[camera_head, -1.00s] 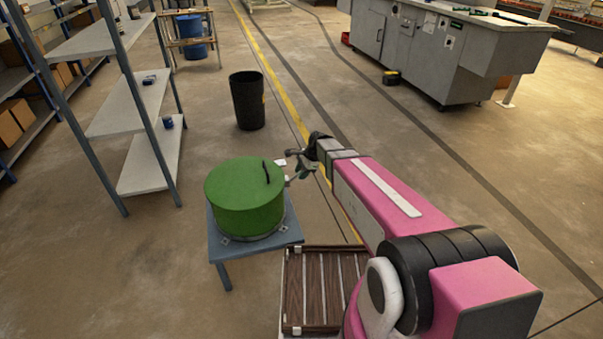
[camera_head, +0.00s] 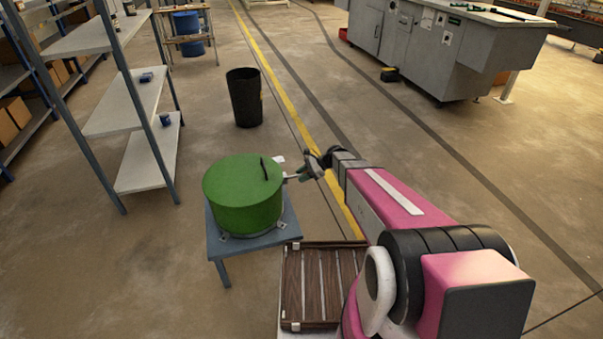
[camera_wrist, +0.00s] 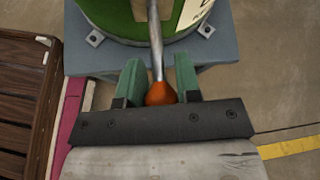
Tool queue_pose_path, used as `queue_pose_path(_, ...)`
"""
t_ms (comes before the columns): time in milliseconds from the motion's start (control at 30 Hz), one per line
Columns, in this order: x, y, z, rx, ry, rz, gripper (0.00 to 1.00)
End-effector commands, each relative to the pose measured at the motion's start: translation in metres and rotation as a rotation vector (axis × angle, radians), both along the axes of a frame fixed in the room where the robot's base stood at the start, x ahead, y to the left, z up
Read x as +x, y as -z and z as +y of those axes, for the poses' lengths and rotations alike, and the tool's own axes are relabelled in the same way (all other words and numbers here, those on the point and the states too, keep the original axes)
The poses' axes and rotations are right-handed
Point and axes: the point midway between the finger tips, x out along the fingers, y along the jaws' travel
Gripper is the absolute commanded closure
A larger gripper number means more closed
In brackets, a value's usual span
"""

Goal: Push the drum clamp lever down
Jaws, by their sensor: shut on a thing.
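The green drum (camera_head: 240,205) is a round washer body with a closed lid, standing on a blue-grey table (camera_head: 221,245). The drum clamp lever (camera_wrist: 155,40) is a metal rod with an orange knob (camera_wrist: 161,94), reaching from the drum's side toward me in the wrist view. My gripper (camera_wrist: 159,78) has green fingers on both sides of the rod near the knob and is shut on the lever. In the head view my gripper (camera_head: 305,169) is just right of the drum, and the knob is hard to make out there.
A slatted brown wooden crate (camera_head: 310,290) stands in front of the table, close to my arm. A black bin (camera_head: 245,98) stands behind the drum. A grey shelf rack (camera_head: 128,107) is at left and a grey machine (camera_head: 440,55) at back right.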

Motion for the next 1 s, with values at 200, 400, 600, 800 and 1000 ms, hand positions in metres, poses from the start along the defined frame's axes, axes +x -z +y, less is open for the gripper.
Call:
queue_pose_path(200, 0.002, 0.017, 0.0, 0.196, 0.001, 0.058, 1.0)
queue_pose_path(400, 0.001, 0.028, 0.004, 0.358, 0.0, 0.105, 1.0)
queue_pose_path(600, -0.001, 0.036, 0.008, 0.487, 0.0, 0.142, 1.0)
queue_pose_path(800, -0.003, 0.04, 0.011, 0.567, 0.0, 0.164, 1.0)
queue_pose_path(1000, -0.003, 0.041, 0.012, 0.605, -0.001, 0.175, 1.0)
